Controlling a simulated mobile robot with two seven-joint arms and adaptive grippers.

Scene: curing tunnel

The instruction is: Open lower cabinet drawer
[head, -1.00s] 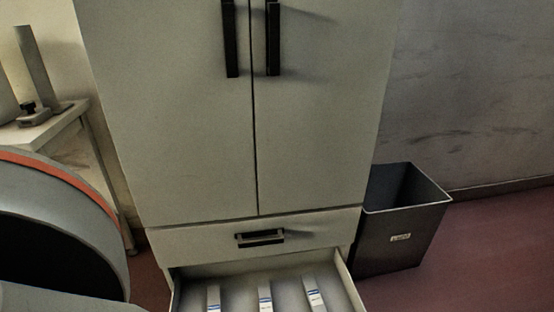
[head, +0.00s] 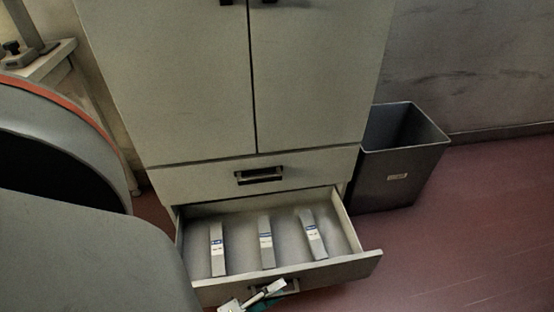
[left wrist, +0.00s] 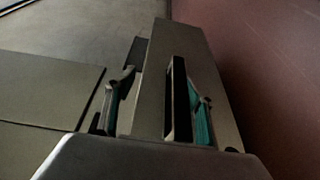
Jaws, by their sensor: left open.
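The lower cabinet drawer (head: 330,272) stands pulled out below the closed upper drawer in the head view. Three narrow labelled items lie inside it. Its handle (head: 291,286) is mostly hidden behind my left gripper (head: 256,297), which is at the drawer's front. In the left wrist view my left gripper (left wrist: 160,88) is open, with teal-padded fingers on both sides of the dark handle (left wrist: 178,100). I cannot tell whether the fingers touch it. My right gripper is not in view.
The cabinet (head: 200,90) has two closed tall doors and a closed upper drawer (head: 200,182). A dark bin (head: 390,175) stands to its right, and a light stand (head: 60,62) to its left. Red floor is clear at the right.

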